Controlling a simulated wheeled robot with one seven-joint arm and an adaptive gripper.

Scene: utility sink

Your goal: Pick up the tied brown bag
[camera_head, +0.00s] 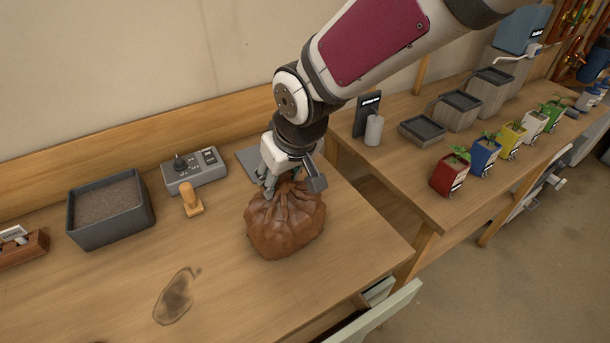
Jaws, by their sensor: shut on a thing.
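The tied brown bag (285,228) is a round, creased brown sack near the right end of the wooden table, in the head view. It appears upright, with its gathered top upward. My gripper (278,187) comes down from above and is shut on the bag's gathered top. The fingers partly hide the tie. I cannot tell whether the bag's underside is touching the table or slightly above it.
Left of the bag are a wooden stamp (191,201), a grey control box (194,171) and a dark tray (110,209). A dark stain (175,297) marks the front. Several coloured plant pots (450,175) stand on the right bench. An open drawer (378,312) juts out below.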

